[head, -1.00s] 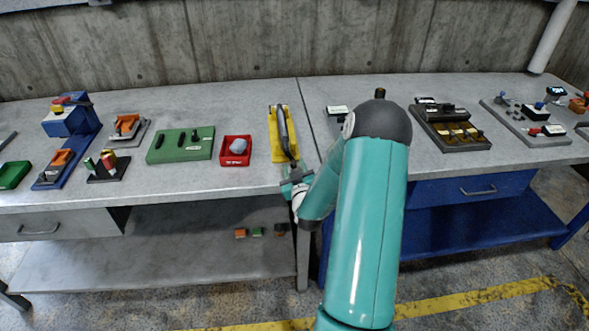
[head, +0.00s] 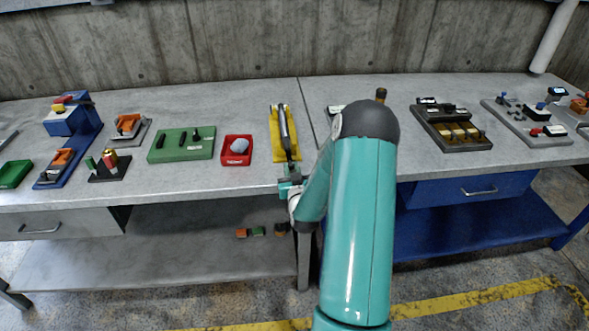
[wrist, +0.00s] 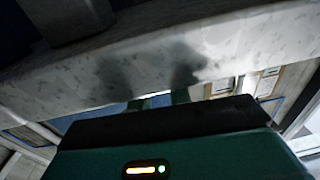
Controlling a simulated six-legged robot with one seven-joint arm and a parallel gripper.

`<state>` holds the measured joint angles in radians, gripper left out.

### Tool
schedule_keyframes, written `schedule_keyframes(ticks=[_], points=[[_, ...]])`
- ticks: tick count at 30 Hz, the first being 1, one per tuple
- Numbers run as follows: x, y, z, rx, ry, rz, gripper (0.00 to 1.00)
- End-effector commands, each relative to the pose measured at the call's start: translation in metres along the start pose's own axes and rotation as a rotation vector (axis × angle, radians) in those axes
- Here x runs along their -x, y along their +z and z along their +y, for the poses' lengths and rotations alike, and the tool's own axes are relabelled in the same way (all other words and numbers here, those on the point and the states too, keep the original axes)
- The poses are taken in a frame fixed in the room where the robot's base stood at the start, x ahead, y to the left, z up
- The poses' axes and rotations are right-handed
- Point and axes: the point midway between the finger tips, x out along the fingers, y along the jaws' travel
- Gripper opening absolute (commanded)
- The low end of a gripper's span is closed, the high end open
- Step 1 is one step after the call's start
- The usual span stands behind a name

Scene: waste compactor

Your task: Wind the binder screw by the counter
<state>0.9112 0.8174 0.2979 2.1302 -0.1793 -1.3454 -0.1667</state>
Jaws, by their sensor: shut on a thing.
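The binder is a long dark bar on a yellow base (head: 275,135) near the middle of the bench, its near end pointing at the bench's front edge. My gripper (head: 291,179) is at that near end, just over the front edge, and is shut on what seems to be the binder screw. The screw itself is too small and covered to make out. No counter reading can be made out. In the wrist view my gripper's fingers (wrist: 155,101) show only in part beyond the teal housing, and the held part is hidden.
A red tray (head: 228,160) with a grey lump stands left of the yellow base, and a green block (head: 180,152) beyond it. A dark tray (head: 455,145) with yellow pieces stands at the right. The bench's front edge (head: 245,186) runs close under my gripper.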

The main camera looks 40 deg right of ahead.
Motion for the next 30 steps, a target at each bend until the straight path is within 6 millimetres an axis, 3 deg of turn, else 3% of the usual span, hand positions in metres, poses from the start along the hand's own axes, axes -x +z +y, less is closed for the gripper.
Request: schedule_keyframes(ticks=[6, 15, 16, 19, 30], points=[[0.0004, 0.0019, -0.0068, -0.136, 0.000, 0.006, 0.00], [0.0005, 0.0020, -0.0074, -0.147, 0.000, 0.007, 0.00], [0.0005, 0.0020, -0.0074, -0.147, 0.000, 0.006, 0.22], [0.0003, 0.0018, -0.0072, -0.146, 0.001, 0.007, 0.41], [0.0040, 0.0014, -0.0065, -0.144, 0.002, 0.008, 0.41]])
